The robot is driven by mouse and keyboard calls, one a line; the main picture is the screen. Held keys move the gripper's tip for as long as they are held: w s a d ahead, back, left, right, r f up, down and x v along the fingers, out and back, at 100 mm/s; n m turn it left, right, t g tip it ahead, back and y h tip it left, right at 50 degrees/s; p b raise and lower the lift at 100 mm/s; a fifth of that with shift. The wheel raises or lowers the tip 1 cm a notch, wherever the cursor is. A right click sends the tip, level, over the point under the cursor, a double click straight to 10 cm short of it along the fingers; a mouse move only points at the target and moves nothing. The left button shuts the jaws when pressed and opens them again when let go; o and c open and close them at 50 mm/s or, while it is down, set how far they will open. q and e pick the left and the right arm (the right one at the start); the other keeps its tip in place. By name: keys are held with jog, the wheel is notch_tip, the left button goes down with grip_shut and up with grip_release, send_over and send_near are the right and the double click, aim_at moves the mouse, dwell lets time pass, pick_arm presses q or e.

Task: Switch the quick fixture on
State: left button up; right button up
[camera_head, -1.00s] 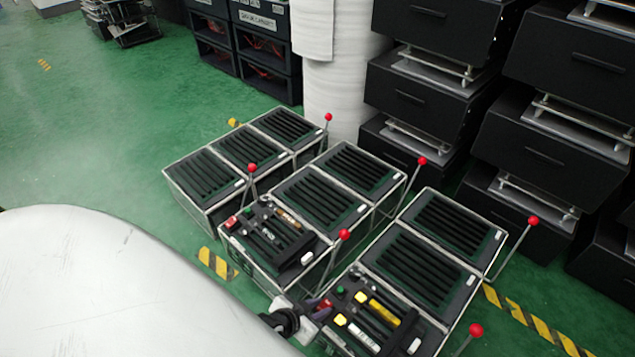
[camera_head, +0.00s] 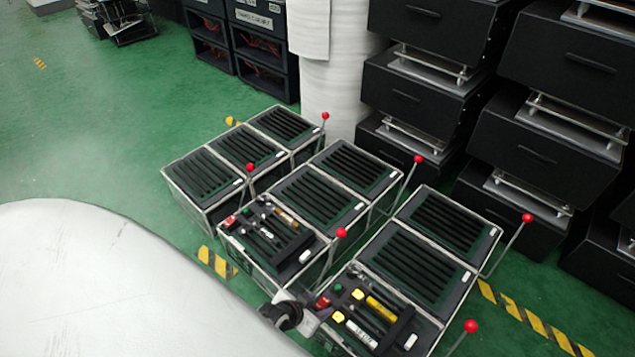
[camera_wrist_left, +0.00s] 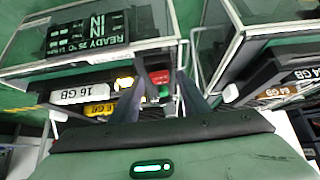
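The nearest fixture on the right holds yellow and white sticks. On its near-left corner are a red button (camera_head: 322,302) and a green button (camera_head: 339,288). Its red-balled lever (camera_head: 471,327) stands at its right. No label shows which fixture is the quick one. My left gripper (camera_head: 312,314) is at this corner, beside the red button. In the left wrist view its two dark fingers (camera_wrist_left: 162,100) are apart, with the red button (camera_wrist_left: 159,77) and green button (camera_wrist_left: 164,91) between them. Contact cannot be told. My right gripper is not in view.
A second fixture with red button (camera_head: 231,221) stands to the left. Several slotted black boxes (camera_head: 318,195) with red-balled levers stand behind. A dark READY display (camera_wrist_left: 90,33) shows in the wrist view. Black drawer stacks (camera_head: 545,155) stand at right; green floor (camera_head: 110,140) is open at left.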

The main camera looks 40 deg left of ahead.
pick_arm(q)
jog(key=p+v, duration=0.6)
jog(key=v, duration=0.4)
jog(key=shift+r+p, duration=0.2)
jog(key=shift+p, duration=0.2)
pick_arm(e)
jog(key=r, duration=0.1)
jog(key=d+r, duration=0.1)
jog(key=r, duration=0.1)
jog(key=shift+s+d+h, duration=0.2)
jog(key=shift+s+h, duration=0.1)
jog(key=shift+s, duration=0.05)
pick_arm(q)
jog(key=s+d+r+m+g, duration=0.1)
jog(key=s+d+r+g, duration=0.15)
jog(key=r, duration=0.75)
jog(key=s+d+r+g, duration=0.1)
jog(key=d+r, duration=0.3)
jog(key=r, duration=0.5)
jog(key=s+a+v, duration=0.1)
jog(key=v, duration=1)
jog(key=w+d+t+h+p, duration=0.2)
jog(key=w+d+t+p, duration=0.2)
jog(key=p, duration=0.7)
jog(key=d, duration=0.2)
jog(key=shift+d, duration=0.25)
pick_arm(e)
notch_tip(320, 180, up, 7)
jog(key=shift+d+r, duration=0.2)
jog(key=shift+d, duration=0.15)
